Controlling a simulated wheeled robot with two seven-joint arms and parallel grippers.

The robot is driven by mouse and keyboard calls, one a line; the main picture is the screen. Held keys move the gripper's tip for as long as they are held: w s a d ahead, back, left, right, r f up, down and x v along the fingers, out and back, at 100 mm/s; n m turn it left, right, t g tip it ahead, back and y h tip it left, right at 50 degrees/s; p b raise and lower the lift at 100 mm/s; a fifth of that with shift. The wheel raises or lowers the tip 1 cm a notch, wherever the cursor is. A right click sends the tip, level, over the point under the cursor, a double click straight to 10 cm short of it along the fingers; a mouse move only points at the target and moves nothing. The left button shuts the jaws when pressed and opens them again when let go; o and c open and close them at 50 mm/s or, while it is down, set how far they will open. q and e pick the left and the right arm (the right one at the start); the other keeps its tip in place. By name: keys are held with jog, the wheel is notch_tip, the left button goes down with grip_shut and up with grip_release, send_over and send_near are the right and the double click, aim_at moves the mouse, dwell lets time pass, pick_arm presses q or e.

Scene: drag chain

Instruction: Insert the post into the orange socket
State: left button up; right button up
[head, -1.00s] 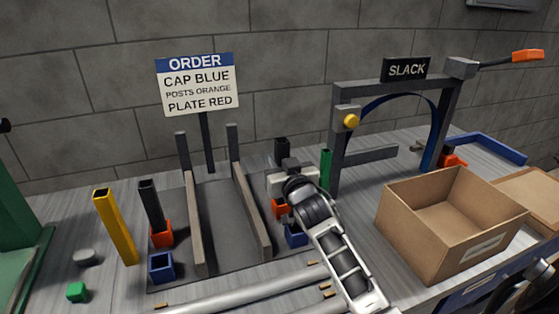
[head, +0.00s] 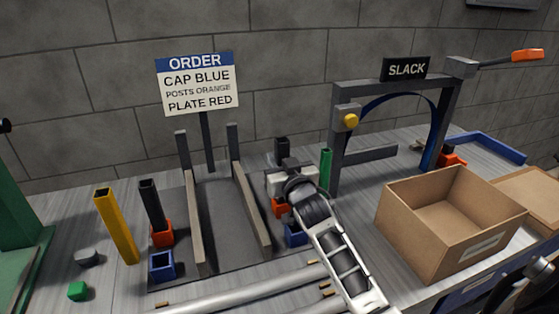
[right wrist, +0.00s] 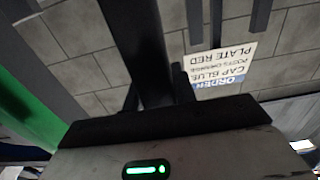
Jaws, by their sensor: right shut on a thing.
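My right gripper (head: 284,172) is shut on a dark post (head: 282,148), which stands roughly upright with its top above the jaws. An orange socket (head: 280,208) shows just below the gripper, mostly covered by it and my arm. The post's lower end is hidden, so I cannot tell whether it is inside the socket. In the right wrist view the dark post (right wrist: 143,50) rises from behind the gripper body. A second dark post (head: 151,204) stands, slightly tilted, in another orange socket (head: 162,236) at the left. My left gripper is not in view.
Blue sockets (head: 161,266) (head: 295,235) sit in front of the orange ones. A green post (head: 326,170) stands close right of my gripper, beside the grey SLACK frame (head: 337,150). A yellow post (head: 116,227) stands left. A cardboard box (head: 445,240) occupies the right.

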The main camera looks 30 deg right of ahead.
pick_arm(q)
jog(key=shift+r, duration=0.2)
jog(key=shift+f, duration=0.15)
pick_arm(e)
jog(key=shift+f, duration=0.15)
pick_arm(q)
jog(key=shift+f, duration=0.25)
pick_arm(e)
jog(key=shift+f, duration=0.35)
jog(key=o, duration=1.1)
jog(key=shift+f, duration=0.1)
jog(key=v, duration=0.3)
jog(key=shift+f+b, duration=0.25)
jog(key=shift+b, duration=0.05)
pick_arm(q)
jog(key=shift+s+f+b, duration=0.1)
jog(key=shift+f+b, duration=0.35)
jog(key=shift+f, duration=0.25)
pick_arm(e)
jog(key=shift+r+v, duration=0.2)
jog(key=shift+v, duration=3.05)
jog(key=shift+r+v, duration=0.15)
jog(key=shift+v, duration=3.1)
